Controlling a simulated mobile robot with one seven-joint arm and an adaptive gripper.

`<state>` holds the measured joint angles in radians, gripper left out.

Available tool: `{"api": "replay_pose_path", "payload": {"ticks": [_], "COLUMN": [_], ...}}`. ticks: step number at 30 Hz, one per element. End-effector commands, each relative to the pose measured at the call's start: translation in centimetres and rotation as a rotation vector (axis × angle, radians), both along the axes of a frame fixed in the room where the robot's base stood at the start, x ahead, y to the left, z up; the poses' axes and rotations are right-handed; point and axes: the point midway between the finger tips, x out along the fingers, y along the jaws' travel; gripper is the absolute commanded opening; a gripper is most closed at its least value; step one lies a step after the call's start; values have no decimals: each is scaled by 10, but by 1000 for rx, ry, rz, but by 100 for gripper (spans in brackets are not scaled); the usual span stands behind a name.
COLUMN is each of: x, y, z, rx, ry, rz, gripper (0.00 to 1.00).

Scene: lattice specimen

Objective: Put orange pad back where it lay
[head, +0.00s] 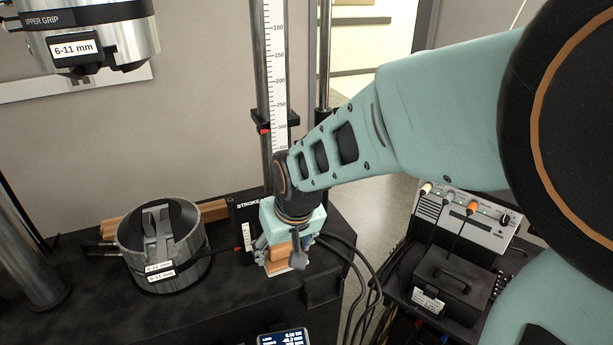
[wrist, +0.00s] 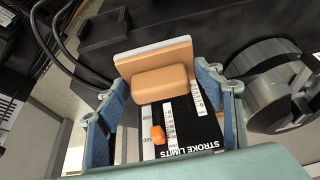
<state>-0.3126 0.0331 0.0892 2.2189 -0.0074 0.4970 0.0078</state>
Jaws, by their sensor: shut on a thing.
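The orange pad (wrist: 164,86) is between the two blue-lined fingers of my gripper (wrist: 160,92) in the wrist view. It shows a rounded tan-orange block and, behind it, a flat orange plate with a pale edge. In the head view the orange pad (head: 278,253) shows partly below my gripper (head: 290,246), which points down at the right part of the black bench. My gripper is shut on the pad. Fingers hide parts of the pad, and I cannot tell whether its underside touches the bench.
A black stroke limits panel with a scale and an orange marker (wrist: 157,134) is close to my gripper. A metal cylindrical grip (head: 163,246) stands to the left on the bench (head: 217,310). A vertical ruler (head: 278,90) rises behind. Black cables (head: 352,262) hang to the right.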

Motion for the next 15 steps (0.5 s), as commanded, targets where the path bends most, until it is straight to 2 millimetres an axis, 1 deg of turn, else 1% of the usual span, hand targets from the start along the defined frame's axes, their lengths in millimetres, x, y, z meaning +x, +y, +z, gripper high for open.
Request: {"api": "replay_pose_path", "payload": {"ticks": [1,3,9,12,15], "x": [10,26,69,83,94], "y": [-7,-16,-40,-47,-53], "z": [-8,-17,-40,-64,-77], "rx": [-2,-1,-1,0,0], "ry": [3,4,3,2,1], "rz": [-7,-9,-9,-6,-6], "gripper": [39,39,39,39,39]}}
